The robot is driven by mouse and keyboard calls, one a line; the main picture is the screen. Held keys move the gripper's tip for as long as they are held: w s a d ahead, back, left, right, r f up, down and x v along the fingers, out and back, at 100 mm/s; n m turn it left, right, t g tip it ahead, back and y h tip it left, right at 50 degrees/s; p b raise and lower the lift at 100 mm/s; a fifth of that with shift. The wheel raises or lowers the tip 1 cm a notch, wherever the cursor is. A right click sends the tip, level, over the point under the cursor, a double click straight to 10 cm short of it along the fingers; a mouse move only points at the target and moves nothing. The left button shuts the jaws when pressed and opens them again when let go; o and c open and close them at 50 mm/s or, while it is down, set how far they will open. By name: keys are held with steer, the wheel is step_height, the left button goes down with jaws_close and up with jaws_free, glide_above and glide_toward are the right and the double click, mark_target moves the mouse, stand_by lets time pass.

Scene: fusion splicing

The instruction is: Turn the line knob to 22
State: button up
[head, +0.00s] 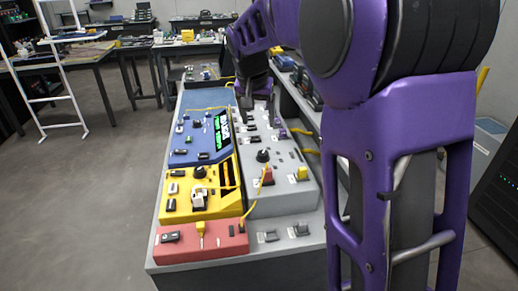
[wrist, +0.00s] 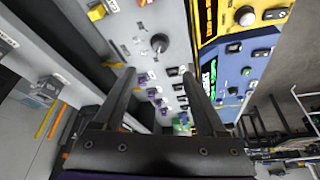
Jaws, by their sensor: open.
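A large black round knob (head: 262,156) sits on the grey panel (head: 285,197); it also shows in the wrist view (wrist: 159,43), beyond my fingertips. Other dark knobs sit on the yellow panel (head: 199,172) and the blue panel (head: 196,124). I cannot read any label, so I cannot tell which knob is the line knob or what it is set to. My gripper (wrist: 158,73) is open with nothing between its fingers, above the grey panel. In the head view my gripper is at the console's far part, partly hidden by my arm.
A red panel (head: 200,244) with a yellow plug is at the console's near end. Yellow cables (head: 258,188) cross the panels. The blue panel has a lit green display (head: 221,132). Switches and coloured buttons crowd the grey panel. The floor (head: 90,200) left of the console is clear.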

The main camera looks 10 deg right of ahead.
mark_target(263, 153)
steer(key=b+x, duration=0.2)
steer(key=x, duration=1.3)
steer(key=shift+w+f, duration=0.25)
steer(key=shift+f, duration=0.05)
jaws_close()
